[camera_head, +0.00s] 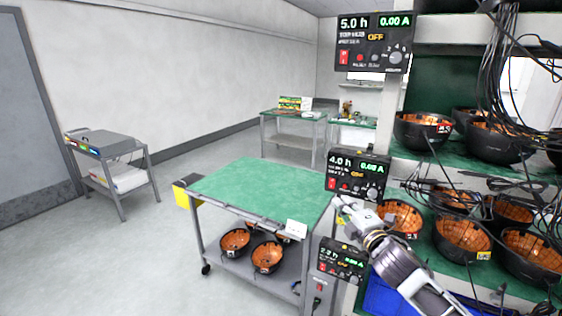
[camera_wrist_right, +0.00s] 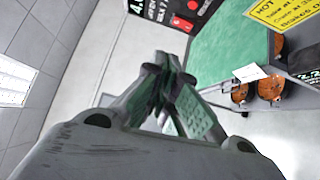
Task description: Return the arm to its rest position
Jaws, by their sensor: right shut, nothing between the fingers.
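My right arm comes in from the lower right in the head view. My right gripper (camera_head: 343,208) is in front of the rack's left post, close below the middle control box (camera_head: 357,174), which reads 4.0 h. I cannot tell from this view whether it touches the box. In the right wrist view the fingers of the right gripper (camera_wrist_right: 168,88) are together with nothing between them. The control box (camera_wrist_right: 180,12) is beyond them at the top. My left gripper does not show.
A green-topped cart (camera_head: 262,188) with black-and-orange bowls (camera_head: 267,256) on its lower shelf stands left of the rack. The rack shelves hold several such bowls (camera_head: 463,236). Upper (camera_head: 373,44) and lower (camera_head: 342,260) control boxes hang on the post. Black cables hang at upper right.

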